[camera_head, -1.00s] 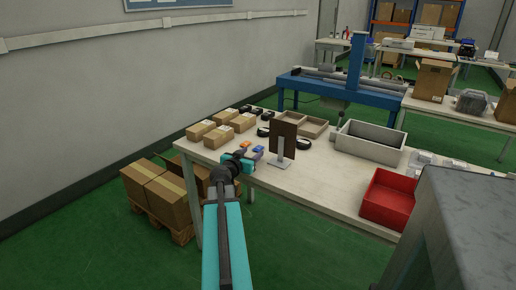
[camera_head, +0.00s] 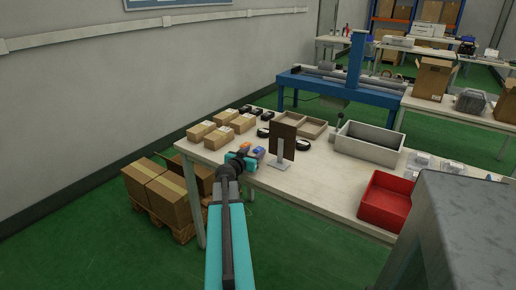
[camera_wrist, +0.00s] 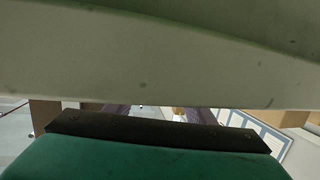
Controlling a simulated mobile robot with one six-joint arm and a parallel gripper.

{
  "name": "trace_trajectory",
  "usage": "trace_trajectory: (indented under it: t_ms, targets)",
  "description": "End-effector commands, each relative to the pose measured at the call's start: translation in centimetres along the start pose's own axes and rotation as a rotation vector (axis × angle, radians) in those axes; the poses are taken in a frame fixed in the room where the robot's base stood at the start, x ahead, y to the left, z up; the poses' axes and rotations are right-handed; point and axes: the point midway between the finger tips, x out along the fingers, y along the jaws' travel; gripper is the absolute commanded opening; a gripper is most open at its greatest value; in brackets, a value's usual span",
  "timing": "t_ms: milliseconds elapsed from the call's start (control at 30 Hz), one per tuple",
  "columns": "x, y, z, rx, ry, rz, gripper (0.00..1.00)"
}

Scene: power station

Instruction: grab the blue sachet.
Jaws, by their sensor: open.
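My gripper (camera_head: 249,155) is low over the near left part of the white table, pointing away from the head camera. Its purplish fingers stand apart in the wrist view (camera_wrist: 158,113). A small blue-violet patch (camera_head: 259,151) shows at the fingertips in the head view; I cannot tell whether it is the blue sachet or a finger. A small orange item (camera_head: 245,146) shows just beyond the gripper. The wrist view is mostly blocked by a large pale grey surface close to the lens, and no sachet can be made out there.
A dark panel on a white stand (camera_head: 283,142) rises just right of my gripper. Cardboard boxes (camera_head: 201,132) and dark round items lie behind on the table (camera_head: 325,180). A red bin (camera_head: 385,200) and a grey bin (camera_head: 369,145) are farther right. Cartons (camera_head: 160,190) stand on a floor pallet.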

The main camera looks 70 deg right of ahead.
Motion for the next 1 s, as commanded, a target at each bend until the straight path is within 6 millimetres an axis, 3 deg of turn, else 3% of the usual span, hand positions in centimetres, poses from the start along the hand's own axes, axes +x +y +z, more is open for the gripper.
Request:
trace_trajectory:
  t_ms: [300, 900, 1000]
  targets:
    - [2.2, -0.1, -0.1, 0.0, 0.0, 0.0, 0.49]
    - [2.2, 0.0, 0.0, 0.001, 0.0, 0.0, 0.49]
    - [2.2, 0.0, 0.0, 0.001, 0.0, 0.0, 0.34]
